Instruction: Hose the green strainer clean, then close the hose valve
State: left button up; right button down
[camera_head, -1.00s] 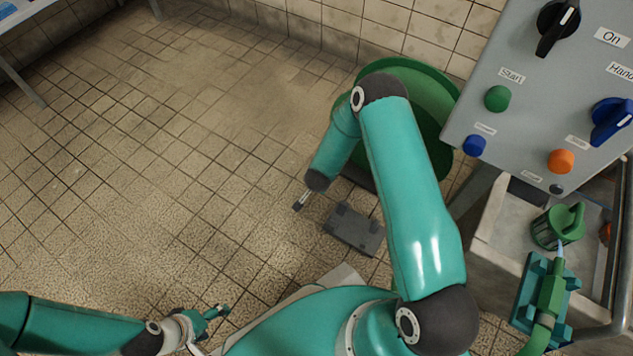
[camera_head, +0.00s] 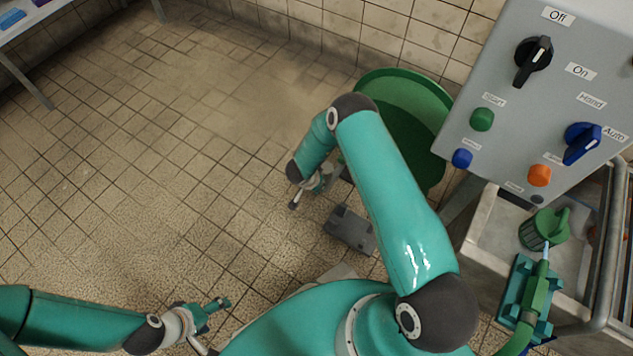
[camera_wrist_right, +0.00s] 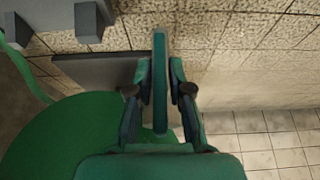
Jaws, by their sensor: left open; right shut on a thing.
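The green strainer (camera_head: 540,232) stands in a sink at the right of the head view. A green hose nozzle (camera_head: 535,295) lies in a teal holder, with a pale jet at its tip pointing at the strainer. Any dirt on it is too small to tell. My left gripper (camera_head: 212,312) is open and empty at lower left, far from the sink. My right gripper (camera_head: 318,182) is left of the green tub, partly hidden by my arm. The right wrist view shows its fingers shut on a flat green bar (camera_wrist_right: 160,75); I cannot tell if this is the hose valve's handle.
A large green tub (camera_head: 432,100) stands by the tiled wall. A grey block (camera_head: 351,230) lies on the floor near my right gripper. A grey control panel (camera_head: 500,70) with knobs and buttons overhangs the sink (camera_head: 484,232).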

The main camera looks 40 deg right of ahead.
jog(key=shift+s+d, duration=0.15)
jog(key=c, duration=1.2)
grip_release()
jog(key=shift+r, duration=0.2)
jog(key=v, duration=1.1)
jog(key=shift+a+r, duration=0.15)
jog(key=shift+a, duration=0.15)
